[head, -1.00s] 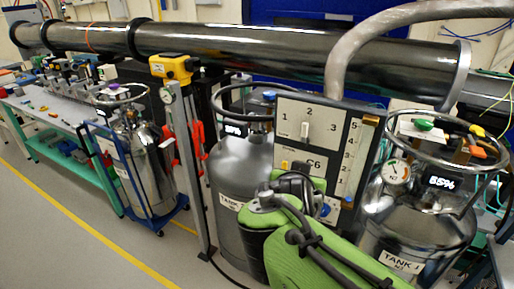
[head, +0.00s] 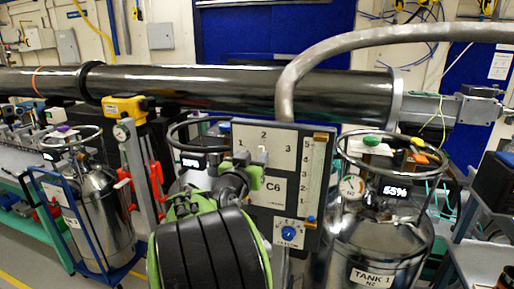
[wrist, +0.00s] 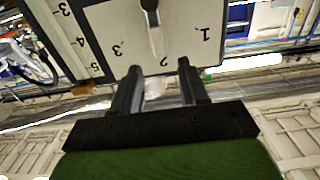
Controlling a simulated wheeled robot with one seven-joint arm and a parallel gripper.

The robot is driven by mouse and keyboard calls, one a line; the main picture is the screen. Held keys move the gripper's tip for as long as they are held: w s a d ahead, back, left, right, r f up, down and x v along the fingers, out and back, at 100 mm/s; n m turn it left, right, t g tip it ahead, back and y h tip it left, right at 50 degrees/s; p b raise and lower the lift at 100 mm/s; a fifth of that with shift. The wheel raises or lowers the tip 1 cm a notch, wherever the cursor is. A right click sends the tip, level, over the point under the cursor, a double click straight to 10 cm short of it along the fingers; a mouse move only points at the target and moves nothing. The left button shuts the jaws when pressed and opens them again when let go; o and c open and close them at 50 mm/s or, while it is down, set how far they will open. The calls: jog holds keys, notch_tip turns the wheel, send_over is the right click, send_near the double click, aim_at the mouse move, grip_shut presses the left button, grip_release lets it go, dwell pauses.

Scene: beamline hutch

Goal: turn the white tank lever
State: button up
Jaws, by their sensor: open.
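The white lever (head: 263,153) is on the grey and white C6 panel (head: 278,190), below the numbers 1, 2 and 3. In the wrist view the pale lever (wrist: 155,38) hangs from a dark pivot at the top, and its end points at the 2. My gripper (wrist: 158,70) is open and empty. Its two dark fingers are just short of the lever's end, one on either side of its line, and do not visibly touch it. In the head view my green and black arm hides the panel's lower left, and the fingertips are hard to make out.
A blue knob (head: 289,233) sits low on the panel, beside a vertical slider scale (head: 317,175). Tank 1 (head: 375,250) stands right of it, with another tank behind my arm. A thick grey hose (head: 287,95) arches over the panel. A long dark pipe (head: 190,88) runs behind.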

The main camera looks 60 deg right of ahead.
aim_at(260, 149)
jog(key=d, duration=0.4)
jog(key=shift+w+d+p, duration=0.25)
jog(key=shift+w+p, duration=0.05)
jog(key=shift+w, duration=0.1)
grip_shut()
